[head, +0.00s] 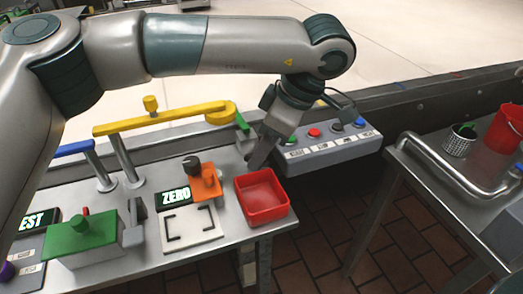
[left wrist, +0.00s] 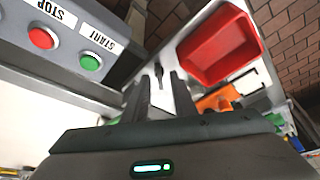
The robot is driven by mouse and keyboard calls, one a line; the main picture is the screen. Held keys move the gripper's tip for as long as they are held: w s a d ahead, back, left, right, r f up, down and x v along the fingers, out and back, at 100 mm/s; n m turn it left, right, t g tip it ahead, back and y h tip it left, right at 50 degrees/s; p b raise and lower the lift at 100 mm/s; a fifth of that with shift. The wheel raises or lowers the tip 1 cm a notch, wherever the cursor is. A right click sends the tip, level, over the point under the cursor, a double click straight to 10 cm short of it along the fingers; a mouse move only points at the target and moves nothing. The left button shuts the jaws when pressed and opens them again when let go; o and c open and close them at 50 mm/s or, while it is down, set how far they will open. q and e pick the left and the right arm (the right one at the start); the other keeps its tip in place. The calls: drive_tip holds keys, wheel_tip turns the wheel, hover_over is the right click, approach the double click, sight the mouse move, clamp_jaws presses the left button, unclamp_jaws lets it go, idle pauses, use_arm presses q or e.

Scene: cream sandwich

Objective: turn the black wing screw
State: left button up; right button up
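In the left wrist view a small thin dark piece (left wrist: 159,73) stands out against the pale table top, just beyond and between my fingertips. It may be the black wing screw, but it is too small to be sure. In the head view my gripper hides that spot. A dark round knob (head: 192,166) stands beside an orange block (head: 207,185) near the ZERO sign. My left gripper (head: 254,160) points down at the table's back right corner, behind the red tray; its fingers (left wrist: 156,98) are apart with nothing seen held. My right gripper is not in view.
The red tray (head: 281,210) is close to my left gripper. A grey button box (head: 328,152) stands right of it. A yellow-railed bar (head: 165,121) runs behind the table. A white framed plate (head: 190,240) and green block (head: 80,240) lie further left. Another table stands right across a gap.

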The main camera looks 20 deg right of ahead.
use_arm(q)
drive_tip(key=v, duration=1.7)
drive_tip(key=shift+d, duration=0.2)
